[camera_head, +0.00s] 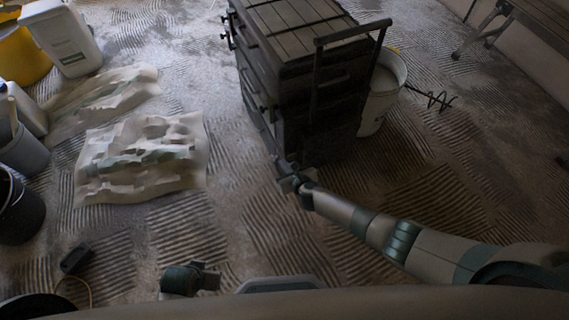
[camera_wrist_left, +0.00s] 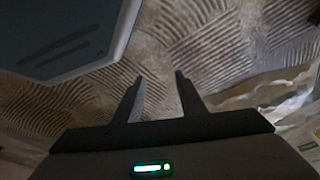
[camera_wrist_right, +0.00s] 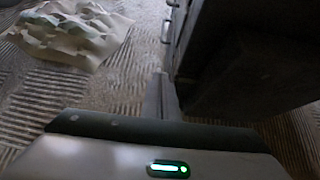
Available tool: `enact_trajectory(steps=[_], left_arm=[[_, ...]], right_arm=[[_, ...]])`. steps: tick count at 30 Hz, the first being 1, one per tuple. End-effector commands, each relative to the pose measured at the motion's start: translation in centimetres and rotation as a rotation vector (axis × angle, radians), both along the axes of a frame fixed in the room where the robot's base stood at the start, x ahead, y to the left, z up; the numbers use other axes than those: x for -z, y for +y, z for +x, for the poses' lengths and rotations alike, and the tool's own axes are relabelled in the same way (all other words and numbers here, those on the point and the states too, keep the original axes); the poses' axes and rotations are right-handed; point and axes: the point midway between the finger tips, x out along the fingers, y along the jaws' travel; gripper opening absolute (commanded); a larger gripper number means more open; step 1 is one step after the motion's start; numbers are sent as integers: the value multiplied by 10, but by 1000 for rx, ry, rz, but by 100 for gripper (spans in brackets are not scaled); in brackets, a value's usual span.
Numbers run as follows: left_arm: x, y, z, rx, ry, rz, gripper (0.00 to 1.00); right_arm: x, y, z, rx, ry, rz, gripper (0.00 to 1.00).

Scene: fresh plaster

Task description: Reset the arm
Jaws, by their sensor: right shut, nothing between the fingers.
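My right arm comes in from the lower right of the head view. Its gripper (camera_head: 281,168) is beside the lower front of the dark tool cabinet (camera_head: 345,88); I cannot tell whether they touch. In the right wrist view the fingers (camera_wrist_right: 160,92) are together with nothing between them, and the dark cabinet (camera_wrist_right: 250,60) fills the upper right. In the left wrist view my left gripper (camera_wrist_left: 159,88) has its two fingers apart and empty above the combed floor. In the head view only a small part of the left arm shows at the bottom.
A white bucket (camera_head: 383,95) stands behind the cabinet. Crumpled sheets (camera_head: 140,160) lie on the floor at the left. A white canister (camera_head: 62,38), a yellow tub (camera_head: 22,55) and a dark bucket (camera_head: 18,208) stand along the left edge. The floor between the sheets and cabinet is clear.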

Motion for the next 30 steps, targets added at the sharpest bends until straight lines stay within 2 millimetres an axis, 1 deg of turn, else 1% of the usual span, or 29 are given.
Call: enact_trajectory(steps=[6,24,27,30], left_arm=[[7,0,0,0,1,-1,37],[8,0,-1,0,0,-1,37],[9,0,0,0,-2,-1,37],[12,-1,1,1,-10,-4,37]], right_arm=[[-3,-1,-2,0,1,0,0],[-2,-1,-2,4,4,5,0],[-1,-1,-8,35,25,40,0],[3,-3,-21,114,80,132,0]])
